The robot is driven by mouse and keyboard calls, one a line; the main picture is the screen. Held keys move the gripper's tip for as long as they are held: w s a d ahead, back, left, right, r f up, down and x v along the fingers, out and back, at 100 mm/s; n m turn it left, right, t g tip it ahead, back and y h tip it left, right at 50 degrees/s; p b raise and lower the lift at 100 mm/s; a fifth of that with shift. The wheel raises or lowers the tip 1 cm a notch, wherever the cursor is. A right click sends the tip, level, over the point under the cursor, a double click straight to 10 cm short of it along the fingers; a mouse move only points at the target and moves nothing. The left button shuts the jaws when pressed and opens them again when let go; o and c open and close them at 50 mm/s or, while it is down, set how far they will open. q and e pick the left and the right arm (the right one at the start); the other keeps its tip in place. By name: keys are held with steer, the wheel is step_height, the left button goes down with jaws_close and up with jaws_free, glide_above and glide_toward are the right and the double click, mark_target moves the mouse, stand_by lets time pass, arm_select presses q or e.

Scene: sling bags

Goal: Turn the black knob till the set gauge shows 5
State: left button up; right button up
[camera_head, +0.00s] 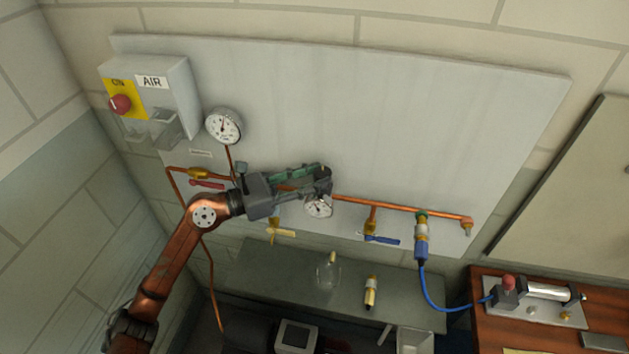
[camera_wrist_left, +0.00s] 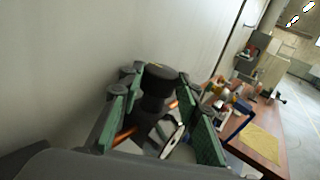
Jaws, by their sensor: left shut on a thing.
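The black knob (camera_wrist_left: 157,85) stands between the green finger pads of my left gripper (camera_wrist_left: 155,95) in the left wrist view. My left gripper (camera_head: 321,181) is shut on it in the head view, where the fingers largely hide it. A small white gauge (camera_head: 318,206) sits just below the fingers on the copper pipe. Its dial is partly in view, but its reading is too small to tell. It shows edge-on in the wrist view (camera_wrist_left: 171,138). A larger round gauge (camera_head: 223,125) is at upper left. My right gripper is not in view.
A grey AIR box with a red button (camera_head: 120,104) is at upper left. A red-handled valve (camera_head: 206,184), a yellow-handled valve (camera_head: 280,233) and a blue-handled valve (camera_head: 381,240) line the pipe. A blue hose (camera_head: 432,293) runs to the wooden bench. The upper panel (camera_head: 400,120) is clear.

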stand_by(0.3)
arm_select(q)
steer(key=o, duration=1.2)
steer(key=shift+c, duration=0.2)
